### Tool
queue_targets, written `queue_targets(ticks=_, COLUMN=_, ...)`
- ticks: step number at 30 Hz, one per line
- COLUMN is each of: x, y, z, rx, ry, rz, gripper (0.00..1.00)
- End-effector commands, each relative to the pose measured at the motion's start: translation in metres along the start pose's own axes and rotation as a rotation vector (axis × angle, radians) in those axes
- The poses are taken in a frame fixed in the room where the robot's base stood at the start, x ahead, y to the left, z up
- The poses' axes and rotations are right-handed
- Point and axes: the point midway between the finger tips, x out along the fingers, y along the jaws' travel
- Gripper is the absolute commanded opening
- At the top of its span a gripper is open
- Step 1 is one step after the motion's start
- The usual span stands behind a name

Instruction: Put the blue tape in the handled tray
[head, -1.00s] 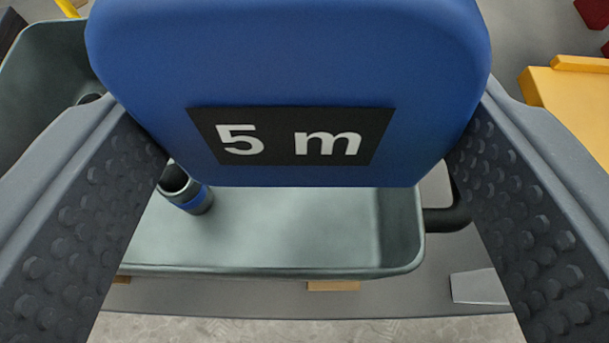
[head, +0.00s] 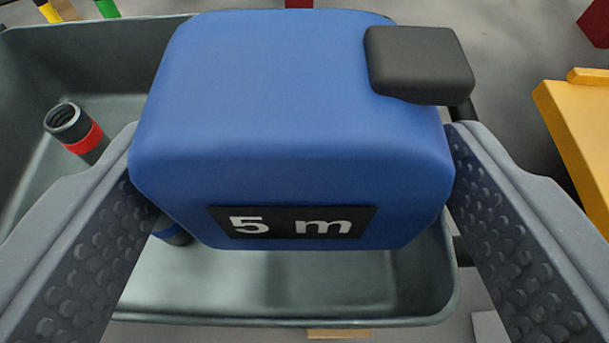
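The blue tape (head: 290,110) is a rounded blue case with a black "5 m" label and a dark grey block at its upper right corner. It fills the space between the two fingers of my gripper (head: 293,160). Both fingers appear to press on its sides, and my gripper looks shut on it. The tape is above the grey-green handled tray (head: 300,290) and hides much of its inside. I cannot tell whether it touches the tray floor. Part of a dark handle shows at the tray's right side, behind the tape.
In the tray stand a dark cylinder with a red band (head: 77,130) and, mostly hidden by the tape, a blue-banded one (head: 172,234). A yellow object (head: 580,140) lies right of the tray. Red (head: 597,22), yellow and green pieces show at the top edge.

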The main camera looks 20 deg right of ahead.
Motion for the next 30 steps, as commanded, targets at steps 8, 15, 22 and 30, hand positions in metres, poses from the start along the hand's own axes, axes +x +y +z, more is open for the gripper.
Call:
queue_targets(ticks=8, x=0.000, y=0.000, z=0.000, rx=0.000, ry=0.000, rz=0.000, gripper=0.85)
queue_targets(ticks=15, x=-0.005, y=0.000, z=-0.014, rx=0.002, ry=0.003, rz=-0.001, gripper=0.85)
queue_targets(ticks=22, x=-0.045, y=0.000, z=-0.012, rx=-0.002, ry=0.000, rz=0.000, gripper=0.85)
queue_targets(ticks=30, x=-0.092, y=0.000, z=-0.012, rx=-0.001, ry=-0.001, rz=-0.001, gripper=0.85)
